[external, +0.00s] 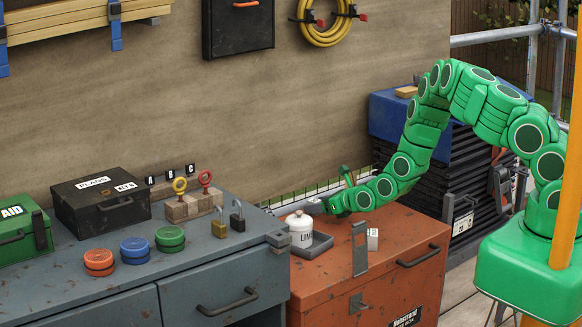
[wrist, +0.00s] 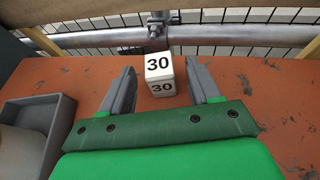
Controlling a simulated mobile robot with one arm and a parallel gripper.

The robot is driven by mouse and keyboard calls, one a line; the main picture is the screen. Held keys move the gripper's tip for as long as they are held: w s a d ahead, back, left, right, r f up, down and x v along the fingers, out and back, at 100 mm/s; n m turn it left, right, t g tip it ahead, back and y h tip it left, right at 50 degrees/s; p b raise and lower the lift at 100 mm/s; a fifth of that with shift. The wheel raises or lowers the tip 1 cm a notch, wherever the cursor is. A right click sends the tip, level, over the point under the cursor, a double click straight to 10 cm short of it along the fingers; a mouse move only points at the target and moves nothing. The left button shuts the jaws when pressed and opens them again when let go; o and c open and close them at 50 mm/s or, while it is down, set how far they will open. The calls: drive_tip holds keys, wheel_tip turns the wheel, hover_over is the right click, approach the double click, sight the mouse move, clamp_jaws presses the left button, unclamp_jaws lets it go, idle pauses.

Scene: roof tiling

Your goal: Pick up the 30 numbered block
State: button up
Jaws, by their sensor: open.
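The 30 numbered block (wrist: 160,75) is a small white cube with a black 30 on its top and near faces. In the wrist view it stands on the orange-red chest top. My gripper (wrist: 168,82) is open, with one grey finger on each side of the block and a visible gap to each. It does not appear gripped. In the external view my gripper (external: 316,206) is low over the back of the chest, behind the white jar. I cannot make out the 30 block there.
The lidded white jar (external: 300,229) stands in a grey tray (external: 318,247), whose wall also shows left of my gripper (wrist: 55,125). Another white block (external: 373,239) sits on the chest (external: 400,222), its marking unreadable. A metal pipe (wrist: 230,35) runs behind the chest.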

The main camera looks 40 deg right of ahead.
drive_tip(key=shift+x, duration=1.3)
drive_tip(key=shift+c, duration=0.4)
drive_tip(key=c, duration=1)
